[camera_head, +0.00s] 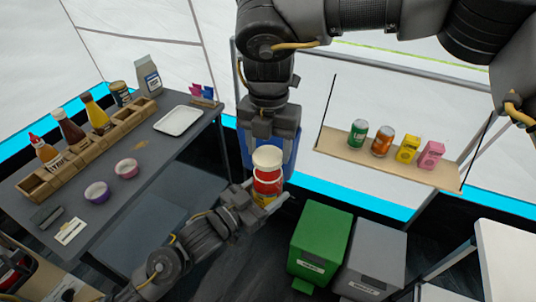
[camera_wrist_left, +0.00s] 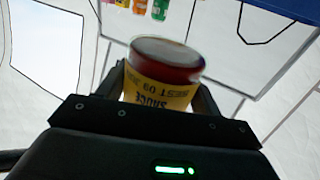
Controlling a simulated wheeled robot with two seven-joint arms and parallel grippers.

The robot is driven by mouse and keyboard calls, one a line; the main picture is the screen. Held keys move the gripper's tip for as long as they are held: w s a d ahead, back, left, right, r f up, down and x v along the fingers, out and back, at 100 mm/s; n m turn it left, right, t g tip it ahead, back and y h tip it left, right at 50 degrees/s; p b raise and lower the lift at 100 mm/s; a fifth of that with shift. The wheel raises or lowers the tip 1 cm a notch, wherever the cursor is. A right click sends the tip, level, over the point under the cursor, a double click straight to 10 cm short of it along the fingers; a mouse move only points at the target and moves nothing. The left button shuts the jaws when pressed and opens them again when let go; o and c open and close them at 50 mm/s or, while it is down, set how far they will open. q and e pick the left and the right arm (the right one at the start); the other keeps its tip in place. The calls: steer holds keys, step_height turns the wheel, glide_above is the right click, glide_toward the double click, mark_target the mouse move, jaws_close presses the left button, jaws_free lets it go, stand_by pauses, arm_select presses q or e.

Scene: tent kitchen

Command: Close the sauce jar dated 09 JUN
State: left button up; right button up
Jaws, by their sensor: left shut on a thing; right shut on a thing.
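The sauce jar (camera_head: 267,184) has a red body and a yellow label. A cream lid (camera_head: 268,157) is at the jar's top. My right gripper (camera_head: 268,145) comes down from above and is shut on the lid, its fingertips partly unclear. I cannot tell whether the lid is seated.
A green bin (camera_head: 320,243) and a grey bin (camera_head: 370,260) stand below right. A shelf (camera_head: 385,168) holds cans and cartons.

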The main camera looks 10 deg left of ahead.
mark_target(269, 154)
arm_select(q)
steer(key=shift+r, duration=0.1)
arm_select(e)
steer(key=shift+f, duration=0.9)
steer(key=shift+f, duration=0.6)
